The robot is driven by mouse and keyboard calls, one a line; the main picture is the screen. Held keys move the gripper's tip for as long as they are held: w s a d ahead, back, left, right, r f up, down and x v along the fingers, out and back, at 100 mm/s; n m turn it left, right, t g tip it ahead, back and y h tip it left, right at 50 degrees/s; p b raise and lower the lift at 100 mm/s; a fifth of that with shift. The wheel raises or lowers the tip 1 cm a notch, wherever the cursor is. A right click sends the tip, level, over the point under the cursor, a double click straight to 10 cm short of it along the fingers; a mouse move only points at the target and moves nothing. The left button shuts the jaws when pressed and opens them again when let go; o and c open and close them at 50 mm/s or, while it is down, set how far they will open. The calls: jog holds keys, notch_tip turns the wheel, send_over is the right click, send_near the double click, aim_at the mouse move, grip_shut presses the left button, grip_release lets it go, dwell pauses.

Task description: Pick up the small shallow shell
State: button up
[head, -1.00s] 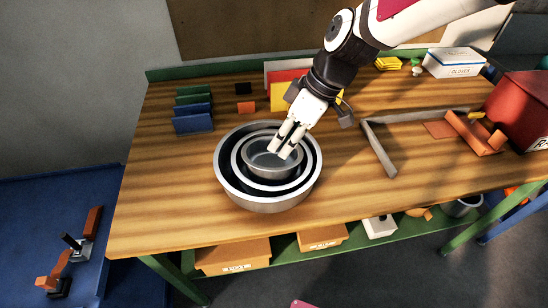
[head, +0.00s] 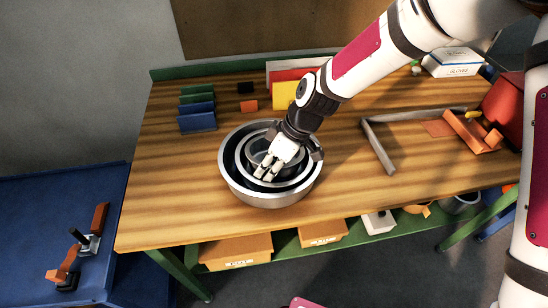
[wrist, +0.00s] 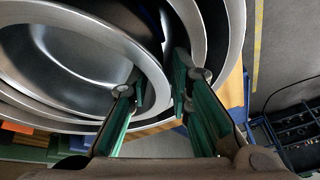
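Three grey metal shells sit nested on the wooden bench. The small shell (head: 257,148) is innermost; its interior and thick rim fill the left of the wrist view (wrist: 80,50). A middle shell surrounds it, and the large outer shell (head: 245,195) surrounds both. My gripper (head: 268,172) points down into the nest at its front side. In the wrist view its two fingers (wrist: 157,85) stand apart, one inside the small shell and one outside its wall, with the rim between them. It looks open; I cannot see finger contact. My arm hides the back right of the nest.
Blue and green upright plates (head: 197,117) stand behind left. A yellow panel (head: 284,95) stands behind the nest. A grey angled frame (head: 378,145) lies to the right, with a red bin (head: 503,105) beyond. The bench left of the nest is clear.

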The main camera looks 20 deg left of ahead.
grip_shut()
notch_tip(320, 180, up, 9)
jog(key=shift+w+f+b, duration=0.1)
jog(key=shift+b, duration=0.55)
jog(key=shift+r, duration=0.65)
